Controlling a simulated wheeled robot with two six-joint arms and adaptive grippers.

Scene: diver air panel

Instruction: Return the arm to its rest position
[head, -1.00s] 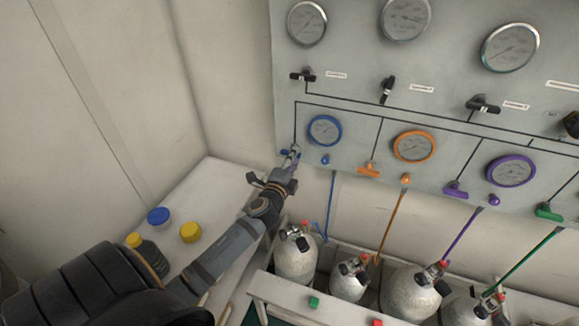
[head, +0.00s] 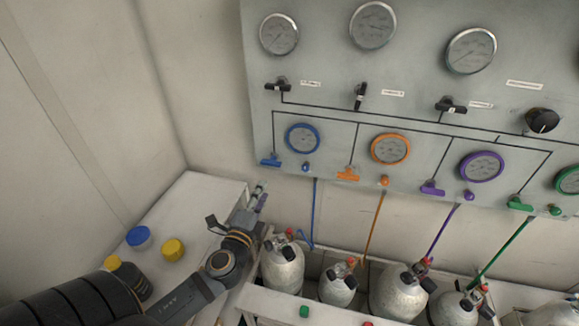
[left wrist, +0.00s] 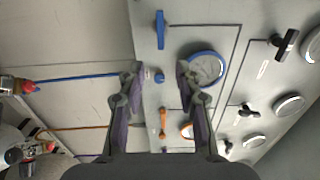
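My left gripper (head: 259,196) is in front of the wall below the panel's lower left corner, apart from the panel and empty. In the left wrist view its two fingers (left wrist: 158,76) are spread with nothing held between them. The blue valve handle (head: 270,160) sits on the panel just above the gripper in the head view; it also shows in the left wrist view (left wrist: 160,30). The blue knob (head: 306,167) is to its right, below the blue-rimmed gauge (head: 302,138). My right gripper is in neither view.
The grey panel (head: 420,110) carries gauges and orange, purple and green handles. Several white cylinders (head: 283,266) stand below with coloured hoses. A white counter (head: 205,205) at left holds a blue-capped jar (head: 138,238) and yellow-capped containers (head: 173,250). The left wall area is free.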

